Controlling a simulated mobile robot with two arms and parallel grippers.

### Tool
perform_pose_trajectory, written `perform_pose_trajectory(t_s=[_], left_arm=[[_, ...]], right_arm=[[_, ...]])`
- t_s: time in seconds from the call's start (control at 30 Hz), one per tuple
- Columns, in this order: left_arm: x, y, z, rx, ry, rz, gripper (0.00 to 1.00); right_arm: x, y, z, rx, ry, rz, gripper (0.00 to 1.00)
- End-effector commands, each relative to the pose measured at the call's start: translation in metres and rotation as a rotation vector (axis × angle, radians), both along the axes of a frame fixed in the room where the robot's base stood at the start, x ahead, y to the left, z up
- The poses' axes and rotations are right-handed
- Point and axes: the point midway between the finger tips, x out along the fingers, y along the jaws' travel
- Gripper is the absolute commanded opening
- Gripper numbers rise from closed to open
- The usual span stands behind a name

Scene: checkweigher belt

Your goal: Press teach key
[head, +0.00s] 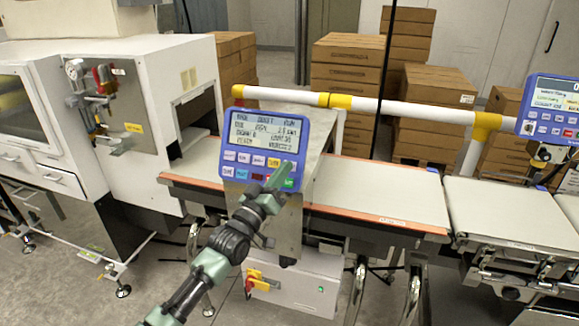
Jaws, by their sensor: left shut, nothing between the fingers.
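The blue control panel (236,150) with a lit grey screen stands on the checkweigher in the middle of the head view. Its two rows of small keys sit below the screen: white and yellow ones above, teal, dark red and green (289,183) ones below. The key labels are too small to read, so I cannot tell which is the teach key. My left gripper (280,176) is shut and empty, its tips over the lower right of the keypad, covering part of it. I cannot tell whether the tips touch the panel. My right gripper is not in view.
A second blue panel (550,108) stands at the right edge. A white and yellow rail (380,106) runs behind the belt (385,195). A white machine (165,160) stands at the left. Cardboard boxes (345,65) are stacked behind.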

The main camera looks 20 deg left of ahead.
Motion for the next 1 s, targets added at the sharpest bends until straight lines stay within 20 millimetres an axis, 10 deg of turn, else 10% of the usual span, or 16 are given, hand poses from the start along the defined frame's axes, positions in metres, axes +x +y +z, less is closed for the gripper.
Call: perform_pose_trajectory(t_s=[1.0], left_arm=[[0.0077, -0.0004, -0.0037, 0.0, 0.0, 0.0, 0.0]], right_arm=[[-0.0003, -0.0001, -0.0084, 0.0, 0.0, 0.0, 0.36]])
